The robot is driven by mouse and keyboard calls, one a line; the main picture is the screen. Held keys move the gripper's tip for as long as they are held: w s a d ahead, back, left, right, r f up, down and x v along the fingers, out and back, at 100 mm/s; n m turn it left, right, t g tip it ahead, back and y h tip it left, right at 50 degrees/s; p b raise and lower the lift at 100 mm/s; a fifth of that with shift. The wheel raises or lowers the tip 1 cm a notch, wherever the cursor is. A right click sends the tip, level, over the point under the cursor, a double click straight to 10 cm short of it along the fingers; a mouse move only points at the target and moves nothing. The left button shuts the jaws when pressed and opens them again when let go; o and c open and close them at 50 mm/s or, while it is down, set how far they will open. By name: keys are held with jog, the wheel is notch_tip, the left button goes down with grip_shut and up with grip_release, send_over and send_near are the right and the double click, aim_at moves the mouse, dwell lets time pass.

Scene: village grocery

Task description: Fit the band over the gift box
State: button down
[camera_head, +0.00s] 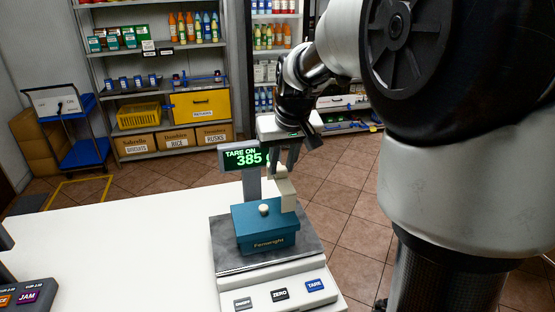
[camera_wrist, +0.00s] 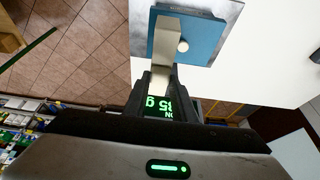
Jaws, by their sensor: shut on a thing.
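The gift box (camera_head: 258,243) is teal with a lid and a small cream knob, and stands upright on the scale's plate (camera_head: 226,258). In the wrist view the gift box (camera_wrist: 205,38) lies ahead of the fingers. My gripper (camera_head: 284,162) is above the box's far right part, shut on the cream band (camera_head: 287,195). The band hangs down from the fingers at the right end of the lid, beside the knob. It also shows in the wrist view (camera_wrist: 165,42), left of the knob, between the fingertips (camera_wrist: 166,80). I cannot tell whether band and box touch.
The scale's display (camera_head: 242,157) reads "TARE ON 385" on a post behind the box, close to my gripper. The white counter (camera_head: 120,255) is clear to the left. A dark device (camera_head: 25,293) with coloured buttons sits at the left front. Shelves stand beyond the floor.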

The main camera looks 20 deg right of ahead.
jog(key=shift+f+b, duration=3.75)
jog(key=shift+f, duration=1.45)
jog(key=c, duration=1.4)
grip_release()
jog(key=shift+r, duration=0.15)
